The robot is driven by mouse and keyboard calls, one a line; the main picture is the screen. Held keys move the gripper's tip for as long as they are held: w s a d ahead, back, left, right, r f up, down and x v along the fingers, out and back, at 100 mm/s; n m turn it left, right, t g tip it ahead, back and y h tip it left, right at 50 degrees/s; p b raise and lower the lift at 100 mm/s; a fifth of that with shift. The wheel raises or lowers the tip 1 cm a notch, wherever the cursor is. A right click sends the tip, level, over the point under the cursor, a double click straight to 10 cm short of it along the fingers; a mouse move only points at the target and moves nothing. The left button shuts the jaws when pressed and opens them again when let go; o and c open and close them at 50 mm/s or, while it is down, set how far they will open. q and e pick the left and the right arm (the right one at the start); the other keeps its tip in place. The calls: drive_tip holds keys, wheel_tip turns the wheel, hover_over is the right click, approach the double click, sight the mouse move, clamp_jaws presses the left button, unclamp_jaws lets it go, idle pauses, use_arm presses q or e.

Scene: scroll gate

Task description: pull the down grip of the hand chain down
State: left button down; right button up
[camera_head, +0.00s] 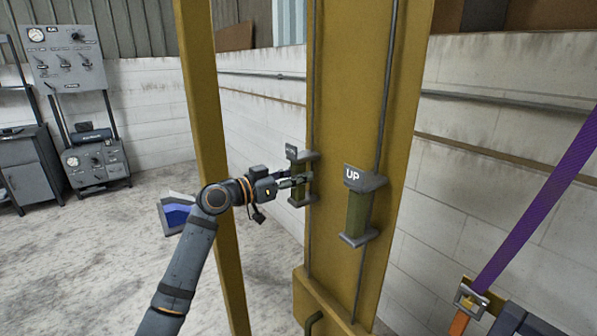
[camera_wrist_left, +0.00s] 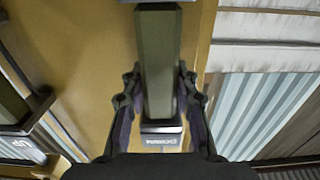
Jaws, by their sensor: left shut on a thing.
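The down grip (camera_head: 298,193) is an olive-green bar between grey end caps on a hand chain, on the yellow post's left side. My left gripper (camera_head: 302,181) is shut on it around its middle. In the left wrist view the down grip (camera_wrist_left: 158,60) runs between the two fingers (camera_wrist_left: 160,95), with its DOWN label upside down below them. The up grip (camera_head: 356,212), labelled UP, hangs to the right, closer to the camera and apart from my gripper. My right gripper does not show.
The wide yellow post (camera_head: 345,100) stands behind both grips. A thinner yellow upright (camera_head: 205,90) stands left of my left gripper. A purple strap (camera_head: 535,200) slants down at the right. Grey control equipment (camera_head: 66,60) stands far left; the floor between is mostly clear.

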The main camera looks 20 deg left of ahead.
use_arm(q)
wheel_tip(320, 180, down, 12)
drive_tip(key=b, duration=0.7)
drive_tip(key=shift+f+b, duration=0.2)
drive_tip(key=shift+b, duration=0.2)
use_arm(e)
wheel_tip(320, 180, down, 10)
use_arm(q)
wheel_tip(320, 180, down, 7)
drive_tip(key=b, duration=0.6)
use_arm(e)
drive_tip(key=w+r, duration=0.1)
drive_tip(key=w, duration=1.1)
use_arm(q)
wheel_tip(320, 180, down, 3)
drive_tip(key=b, duration=0.3)
drive_tip(key=shift+f, duration=0.2)
wheel_tip(320, 180, down, 3)
drive_tip(key=b, duration=0.2)
drive_tip(key=shift+b, duration=0.35)
drive_tip(key=shift+f, duration=0.2)
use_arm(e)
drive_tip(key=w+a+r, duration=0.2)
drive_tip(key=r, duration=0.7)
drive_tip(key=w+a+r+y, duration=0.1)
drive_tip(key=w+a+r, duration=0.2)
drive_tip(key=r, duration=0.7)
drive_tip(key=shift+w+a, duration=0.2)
